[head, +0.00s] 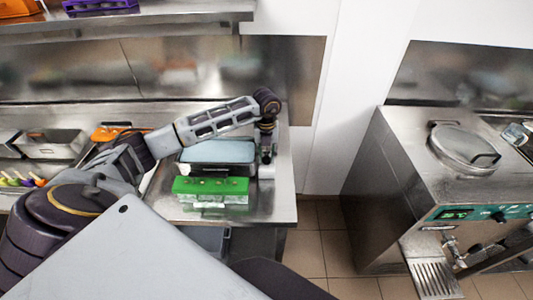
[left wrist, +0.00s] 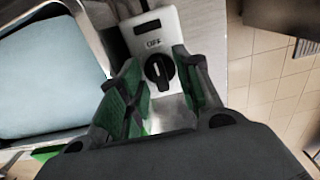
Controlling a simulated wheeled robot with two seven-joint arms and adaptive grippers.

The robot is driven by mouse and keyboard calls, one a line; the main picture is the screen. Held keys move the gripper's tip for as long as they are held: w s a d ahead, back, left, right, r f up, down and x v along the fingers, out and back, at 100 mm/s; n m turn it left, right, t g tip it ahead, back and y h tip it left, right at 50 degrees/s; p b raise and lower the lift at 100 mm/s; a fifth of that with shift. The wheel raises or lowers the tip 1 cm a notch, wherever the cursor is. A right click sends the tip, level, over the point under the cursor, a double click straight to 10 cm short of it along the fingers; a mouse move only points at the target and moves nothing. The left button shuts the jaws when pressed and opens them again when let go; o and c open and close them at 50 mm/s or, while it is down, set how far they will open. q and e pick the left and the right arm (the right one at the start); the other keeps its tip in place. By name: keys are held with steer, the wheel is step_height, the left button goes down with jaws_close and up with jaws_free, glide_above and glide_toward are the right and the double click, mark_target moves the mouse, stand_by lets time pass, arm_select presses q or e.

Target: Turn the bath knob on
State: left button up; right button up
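The bath knob (left wrist: 158,72) is a round black dial with a light pointer mark, on a white panel (left wrist: 148,22) lettered OFF. The panel is the end of the bath unit, which has a pale blue-grey top (head: 217,152) and also shows in the left wrist view (left wrist: 45,70). My left gripper (left wrist: 156,66) is open, its green-padded fingers on either side of the knob; contact cannot be told. In the head view my left gripper (head: 267,150) points down over the unit's right end, where the knob is hidden. My right gripper is not in view.
A green rack (head: 210,190) stands on the steel bench (head: 280,210) in front of the bath. A metal pan (head: 52,145) lies at the left. A batch freezer (head: 400,170) stands right, across a clear strip of tiled floor (head: 320,240).

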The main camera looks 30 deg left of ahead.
arm_select(q)
steer(key=shift+c, duration=0.4)
jaws_close()
